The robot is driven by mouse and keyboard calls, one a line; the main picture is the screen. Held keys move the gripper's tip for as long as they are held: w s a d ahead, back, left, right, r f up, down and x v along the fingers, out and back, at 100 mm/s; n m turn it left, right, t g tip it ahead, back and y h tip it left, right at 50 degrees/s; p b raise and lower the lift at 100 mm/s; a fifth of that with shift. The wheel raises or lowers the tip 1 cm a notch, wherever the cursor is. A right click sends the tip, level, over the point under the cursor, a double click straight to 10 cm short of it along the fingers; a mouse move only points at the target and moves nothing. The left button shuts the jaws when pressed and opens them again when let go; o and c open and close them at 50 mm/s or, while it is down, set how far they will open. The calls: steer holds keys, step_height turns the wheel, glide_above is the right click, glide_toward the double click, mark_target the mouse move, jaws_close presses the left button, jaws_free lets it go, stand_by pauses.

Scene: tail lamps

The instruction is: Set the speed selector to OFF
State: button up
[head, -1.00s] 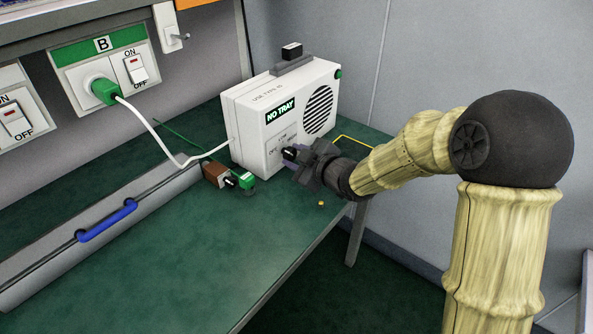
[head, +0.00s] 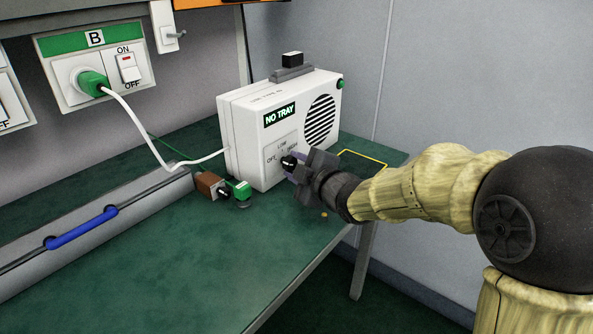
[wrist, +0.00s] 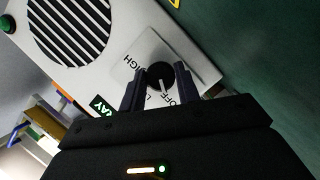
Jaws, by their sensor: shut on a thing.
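The speed selector is a round black knob (wrist: 158,74) on the lower front of a white box-shaped machine (head: 243,142). A plate around it carries the words OFF, LOW and HIGH, partly covered by my fingers. In the wrist view its white pointer line points down and slightly right, between the partly hidden LOW and OFF, closer to OFF. My gripper (wrist: 160,88) has one finger on each side of the knob and is shut on it. In the head view my gripper (head: 291,167) reaches the knob from the right.
A NO TRAY sign (head: 282,115) sits above the knob. A white cable runs to wall socket panel B (head: 95,70). The front bench is mostly clear.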

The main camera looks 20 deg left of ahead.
steer(key=o, duration=1)
steer(key=shift+p+v, duration=2.35)
steer(key=shift+v, duration=6.35)
